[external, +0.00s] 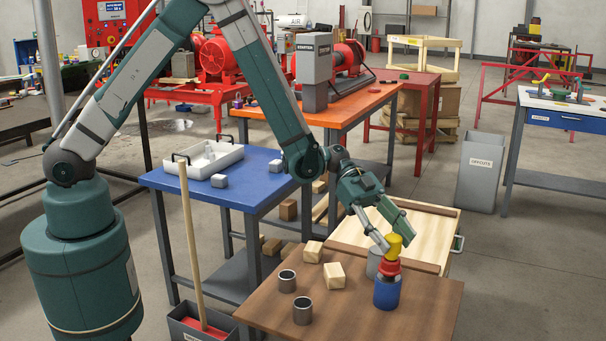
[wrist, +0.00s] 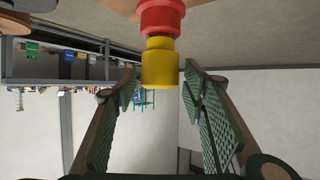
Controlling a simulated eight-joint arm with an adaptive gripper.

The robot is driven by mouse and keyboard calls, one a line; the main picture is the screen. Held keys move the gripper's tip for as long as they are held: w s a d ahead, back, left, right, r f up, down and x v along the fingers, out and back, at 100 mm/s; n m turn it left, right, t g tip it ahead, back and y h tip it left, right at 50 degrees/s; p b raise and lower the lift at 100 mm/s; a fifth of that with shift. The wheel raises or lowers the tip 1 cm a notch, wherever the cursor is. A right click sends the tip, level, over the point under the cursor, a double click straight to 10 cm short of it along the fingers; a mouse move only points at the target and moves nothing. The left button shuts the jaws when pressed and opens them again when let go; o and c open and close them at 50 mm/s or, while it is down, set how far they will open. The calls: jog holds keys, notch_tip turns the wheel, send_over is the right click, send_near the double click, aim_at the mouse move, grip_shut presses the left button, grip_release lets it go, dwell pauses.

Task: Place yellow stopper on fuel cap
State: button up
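The yellow stopper (external: 395,246) sits on top of the red fuel cap (external: 387,268), which tops a blue can (external: 387,294) standing on the brown table. In the wrist view, the yellow stopper (wrist: 160,66) meets the red cap (wrist: 160,17) at the top of the picture. My gripper (external: 391,237) is beside the stopper, its fingers reaching down toward it from the upper left. In the wrist view, the fingers of my gripper (wrist: 161,82) are spread, with gaps on both sides of the stopper. It appears free of them.
A grey cylinder (external: 374,263) stands close behind the can. Wooden blocks (external: 334,275) and dark grey cups (external: 303,311) stand on the brown table (external: 430,301) to the left. A pale wooden tray (external: 366,232) lies behind. The table's right side is clear.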

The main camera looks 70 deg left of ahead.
jog(key=shift+r, duration=0.15)
jog(key=shift+r, duration=0.1)
jog(key=p+v, duration=0.2)
jog(key=v, duration=1)
dwell(0.3)
dwell(0.4)
